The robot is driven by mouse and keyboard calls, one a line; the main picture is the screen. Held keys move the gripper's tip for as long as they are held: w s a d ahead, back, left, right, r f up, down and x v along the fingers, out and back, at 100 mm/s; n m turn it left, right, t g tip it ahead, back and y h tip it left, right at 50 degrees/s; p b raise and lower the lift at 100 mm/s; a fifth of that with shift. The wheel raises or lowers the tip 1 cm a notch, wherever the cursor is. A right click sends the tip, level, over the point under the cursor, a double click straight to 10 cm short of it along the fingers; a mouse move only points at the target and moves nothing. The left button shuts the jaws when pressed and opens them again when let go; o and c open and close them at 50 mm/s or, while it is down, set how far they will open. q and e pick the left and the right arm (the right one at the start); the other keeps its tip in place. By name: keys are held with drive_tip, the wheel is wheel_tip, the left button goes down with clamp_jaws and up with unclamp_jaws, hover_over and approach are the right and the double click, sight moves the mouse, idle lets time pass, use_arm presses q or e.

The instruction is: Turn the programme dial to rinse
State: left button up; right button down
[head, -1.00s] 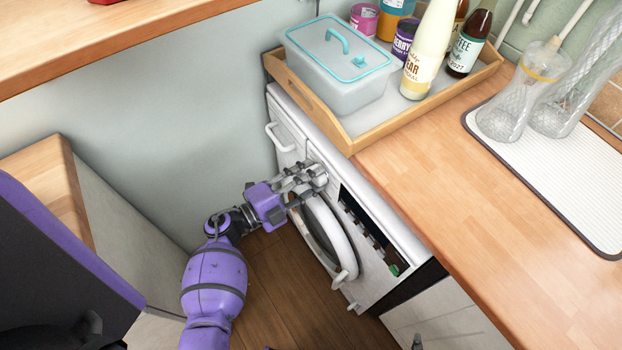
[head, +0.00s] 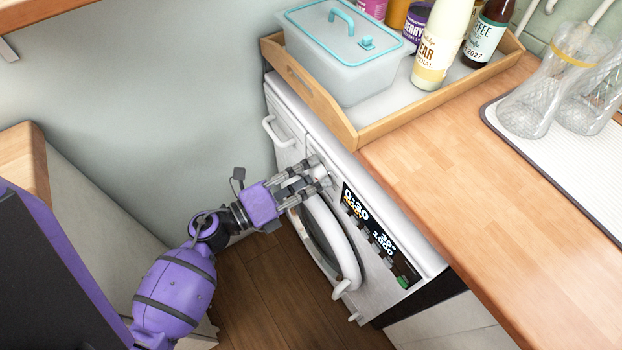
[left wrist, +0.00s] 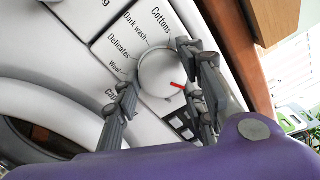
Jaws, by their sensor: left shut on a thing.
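The washing machine (head: 375,262) stands under the worktop, with its round programme dial (left wrist: 160,72) on the front panel. The dial is white with a red pointer mark, which points to the lower right in the left wrist view. Labels beside it read Cottons, Dark wash, Delicates and Wool; a label for rinse is not readable. My left gripper (head: 321,173) is shut on the dial, its fingers on either side of the knob. The display (head: 356,205) is lit and reads 0:30, with 30° and 1000 further along. My right gripper is not in view.
The round door (head: 330,240) lies just below my left gripper. A drawer handle (head: 272,132) sticks out at the panel's left. A wooden tray (head: 345,128) with a lidded box (head: 350,75) and bottles stands on the worktop (head: 450,170) above.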

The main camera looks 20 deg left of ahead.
use_arm(q)
drive_tip(key=shift+s+a+f+m+b, duration=0.15)
drive_tip(key=shift+f+m+b, duration=0.35)
drive_tip(key=shift+m, duration=0.3)
drive_tip(key=shift+r+m+b, duration=0.25)
drive_tip(key=shift+m+b, duration=0.5)
drive_tip(key=shift+m, duration=0.25)
drive_tip(key=shift+w+r+m, duration=0.15)
drive_tip(key=shift+w+m, duration=0.05)
drive_tip(key=shift+m, duration=0.1)
drive_tip(key=o, duration=1.1)
drive_tip(key=shift+a, duration=0.1)
drive_tip(key=shift+r, duration=0.1)
